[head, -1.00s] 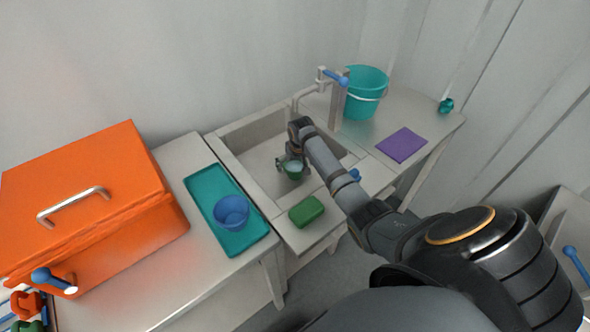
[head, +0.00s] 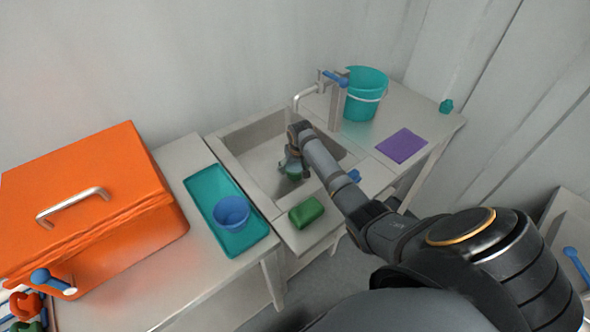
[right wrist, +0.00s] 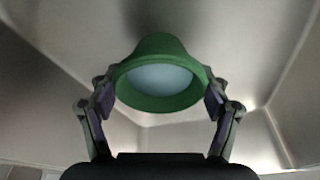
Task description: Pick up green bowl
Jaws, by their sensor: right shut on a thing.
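The green bowl (head: 294,174) is in the sink in the head view, partly hidden by my right gripper (head: 291,164). In the right wrist view the green bowl (right wrist: 160,98) sits between the two fingers of my right gripper (right wrist: 160,97), which press on opposite sides of its rim. A pale, whitish surface fills the bowl's mouth. My right gripper is shut on the bowl. Whether the bowl touches the sink floor is hard to tell. My left gripper is not in view.
The sink (head: 262,187) has raised walls around the bowl, with a tap (head: 337,100) at its back right. A green sponge-like block (head: 306,212) lies on the front ledge. A teal tray (head: 212,181) with a blue bowl (head: 230,212) is at left. A teal bucket (head: 365,95) stands right.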

